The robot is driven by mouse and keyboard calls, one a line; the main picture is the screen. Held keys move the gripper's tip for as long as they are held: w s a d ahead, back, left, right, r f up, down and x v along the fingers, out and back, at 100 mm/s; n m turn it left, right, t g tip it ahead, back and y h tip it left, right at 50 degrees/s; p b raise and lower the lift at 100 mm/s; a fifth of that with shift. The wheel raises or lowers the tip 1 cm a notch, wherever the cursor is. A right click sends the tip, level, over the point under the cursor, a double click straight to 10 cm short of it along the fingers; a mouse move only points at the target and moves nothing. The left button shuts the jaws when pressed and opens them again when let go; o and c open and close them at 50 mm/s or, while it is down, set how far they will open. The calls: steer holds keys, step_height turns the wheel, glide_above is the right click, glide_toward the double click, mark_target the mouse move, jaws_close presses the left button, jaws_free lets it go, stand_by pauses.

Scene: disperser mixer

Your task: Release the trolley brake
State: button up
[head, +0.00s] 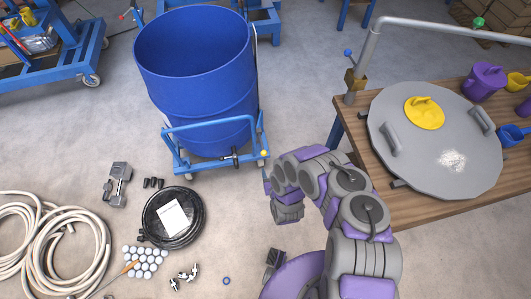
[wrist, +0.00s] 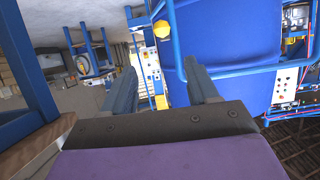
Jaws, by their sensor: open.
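The blue trolley (head: 207,124) stands on the floor under a large open blue drum (head: 195,90). A yellow ball knob (head: 264,153) sits at the trolley's front right corner. In the wrist view, a yellow knob (wrist: 162,29) on a blue rod shows beyond the fingertips, slightly above the gap between them. My gripper (wrist: 160,68) is open and empty, with its two dark fingers apart and not touching the knob. In the head view my arm reaches up from the lower right, its end just below the knob; the fingers are hard to make out there.
A wooden table (head: 435,207) with a grey round lid (head: 435,150) stands close to my arm's right. Floor between drum and table is clear.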

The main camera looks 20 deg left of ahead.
steer(key=b, duration=0.2)
glide_toward(265, 153)
steer(key=w+a+f, duration=0.1)
steer(key=a, duration=0.1)
steer(key=w, duration=0.1)
steer(key=w+a+f+b, duration=0.1)
steer(key=w, duration=0.1)
steer(key=w+f, duration=0.1)
steer(key=w, duration=0.1)
steer(key=shift+w+a, duration=0.1)
steer(key=shift+a, duration=0.1)
steer(key=a, duration=0.1)
steer(key=w+a+f, duration=0.1)
steer(key=w+a+b, duration=0.1)
steer(key=shift+w+f, duration=0.2)
steer(key=shift+f, duration=0.05)
steer(key=shift+d+r, duration=0.2)
steer(key=shift+d, duration=0.4)
steer(key=shift+c, duration=0.3)
steer(key=shift+a+f, duration=0.1)
steer(key=shift+a, duration=0.35)
steer(key=c, duration=0.6)
steer(key=shift+d, duration=0.1)
jaws_close()
